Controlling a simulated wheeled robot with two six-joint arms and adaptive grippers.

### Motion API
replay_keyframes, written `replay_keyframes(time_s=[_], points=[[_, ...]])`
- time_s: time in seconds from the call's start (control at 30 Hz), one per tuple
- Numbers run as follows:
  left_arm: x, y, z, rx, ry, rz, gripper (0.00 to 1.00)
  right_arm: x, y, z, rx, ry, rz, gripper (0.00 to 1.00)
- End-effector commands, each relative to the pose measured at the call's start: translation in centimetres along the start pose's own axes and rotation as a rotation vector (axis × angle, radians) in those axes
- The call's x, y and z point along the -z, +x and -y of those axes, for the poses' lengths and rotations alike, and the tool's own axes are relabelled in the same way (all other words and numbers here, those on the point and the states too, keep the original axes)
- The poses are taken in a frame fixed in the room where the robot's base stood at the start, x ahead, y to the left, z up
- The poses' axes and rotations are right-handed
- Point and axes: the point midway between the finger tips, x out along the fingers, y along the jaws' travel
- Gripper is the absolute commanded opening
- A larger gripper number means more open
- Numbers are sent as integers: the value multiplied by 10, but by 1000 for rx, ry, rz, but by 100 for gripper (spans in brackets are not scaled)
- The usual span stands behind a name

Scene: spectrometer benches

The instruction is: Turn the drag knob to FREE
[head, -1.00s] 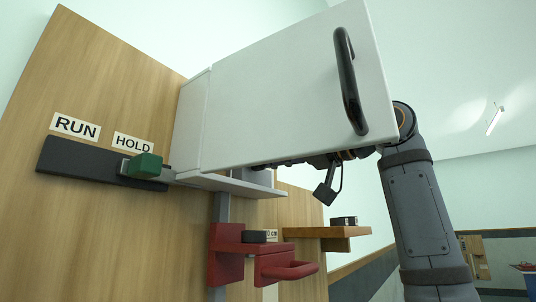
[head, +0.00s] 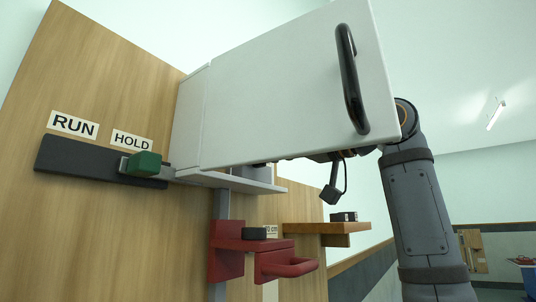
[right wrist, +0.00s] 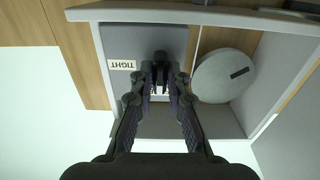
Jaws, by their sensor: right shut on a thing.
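In the right wrist view, my right gripper (right wrist: 160,84) is closed on a small dark knob (right wrist: 160,58) on the grey panel inside a box-like housing. A TIGHT label (right wrist: 122,65), upside down in this view, is left of the knob. A second white label is mostly hidden behind the fingers, so its word cannot be read. The knob's pointing direction cannot be told. In the head view, the open white door (head: 290,85) hides the knob and most of my right gripper. My left gripper is in neither view.
A round grey disc (right wrist: 224,75) with a dark slot is right of the knob. A green slider block (head: 143,163) sits at the HOLD end of its black track. Below are a red bracket (head: 228,262) with a handle and a wooden shelf (head: 318,228).

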Motion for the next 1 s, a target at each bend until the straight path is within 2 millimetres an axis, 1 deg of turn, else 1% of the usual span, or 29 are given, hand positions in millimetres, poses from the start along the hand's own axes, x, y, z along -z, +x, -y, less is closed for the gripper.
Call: replay_keyframes(time_s=[0.03, 0.07, 0.2, 0.23, 0.47, 0.57, 0.67, 0.9, 1.0], points=[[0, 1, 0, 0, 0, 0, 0, -5, 2, 0, 4, 3, 12, 0], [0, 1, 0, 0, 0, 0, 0, -5, 2, 0, 4, 3, 12, 18], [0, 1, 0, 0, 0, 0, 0, -3, 1, 0, 3, 3, 9, 37], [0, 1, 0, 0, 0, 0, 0, -3, 1, 0, 2, 2, 8, 38], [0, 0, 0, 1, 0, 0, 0, -2, 0, 0, 1, 2, 5, 38], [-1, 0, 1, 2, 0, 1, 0, -1, -4, -1, 0, 2, 3, 38], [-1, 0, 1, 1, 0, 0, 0, -1, -20, -2, -3, 1, 2, 38], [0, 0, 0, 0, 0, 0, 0, -1, -79, -2, -3, 0, 3, 38], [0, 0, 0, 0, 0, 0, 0, -1, -98, -2, -3, 1, 4, 38]])
